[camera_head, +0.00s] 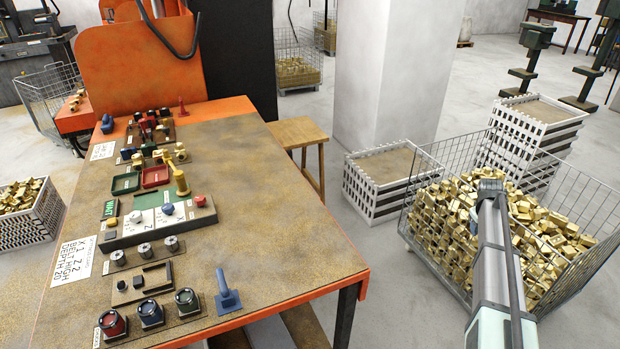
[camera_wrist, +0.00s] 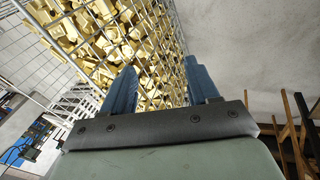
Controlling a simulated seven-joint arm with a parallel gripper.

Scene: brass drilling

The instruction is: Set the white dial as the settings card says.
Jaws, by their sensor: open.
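The settings card (camera_head: 72,262) lies at the table's left edge and reads X 1, Z 2, BELT HIGH, DEPTH 20. A grey panel on the table carries white plates marked X and Z, each with a small knob. The knob on the Z plate (camera_head: 168,209) looks whitish; the knob on the X plate (camera_head: 136,216) looks bluish. Their pointer settings are too small to read. My gripper (camera_head: 489,186) is far right of the table, above a wire basket. In the wrist view its two blue fingers (camera_wrist: 160,85) are apart with nothing between them.
The wire basket (camera_head: 425,232) is full of brass pieces. A wooden stool (camera_head: 300,132) stands behind. The table's right side is clear.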

